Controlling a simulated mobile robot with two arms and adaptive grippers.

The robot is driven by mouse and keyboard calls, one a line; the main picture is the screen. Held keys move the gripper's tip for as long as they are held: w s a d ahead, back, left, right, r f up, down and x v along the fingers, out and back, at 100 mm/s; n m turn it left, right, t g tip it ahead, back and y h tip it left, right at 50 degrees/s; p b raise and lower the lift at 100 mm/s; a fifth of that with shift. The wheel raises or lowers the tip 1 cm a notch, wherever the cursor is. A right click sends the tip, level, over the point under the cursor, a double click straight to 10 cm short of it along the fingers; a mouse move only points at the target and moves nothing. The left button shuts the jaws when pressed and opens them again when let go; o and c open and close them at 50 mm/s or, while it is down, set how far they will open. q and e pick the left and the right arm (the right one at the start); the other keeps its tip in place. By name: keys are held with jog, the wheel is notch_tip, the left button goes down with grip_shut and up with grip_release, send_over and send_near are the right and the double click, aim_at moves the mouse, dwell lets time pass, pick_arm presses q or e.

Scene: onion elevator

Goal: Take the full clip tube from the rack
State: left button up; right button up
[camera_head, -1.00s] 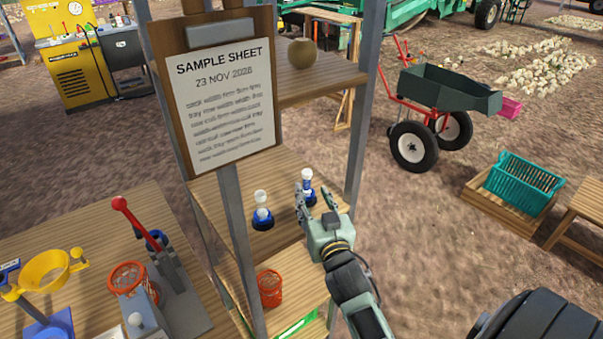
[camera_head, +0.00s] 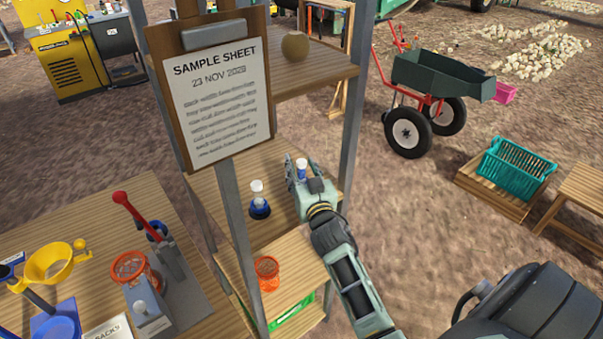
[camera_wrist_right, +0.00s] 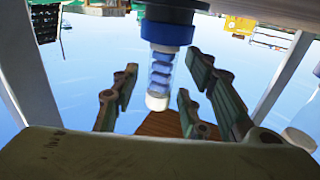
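The clip tube with blue clips inside and a white cap (camera_wrist_right: 160,75) stands upright in a blue holder on the rack's middle shelf. In the head view its top (camera_head: 302,168) shows between the fingers of my right gripper (camera_head: 299,180). In the wrist view, which is upside down, the open fingers of the right gripper (camera_wrist_right: 160,98) are on either side of the tube, with gaps to it. A second tube (camera_head: 258,192), pale and clear, stands to the left in its own blue holder. My left gripper is out of view.
The rack has grey posts (camera_head: 352,110) and a clipboard sheet (camera_head: 218,95) on its front. A round brown object (camera_head: 295,46) sits on the top shelf. An orange basket (camera_head: 267,272) stands on a lower shelf. A bench with a red-handled press (camera_head: 150,225) is at left.

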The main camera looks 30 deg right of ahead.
jog(key=c, duration=0.6)
grip_shut()
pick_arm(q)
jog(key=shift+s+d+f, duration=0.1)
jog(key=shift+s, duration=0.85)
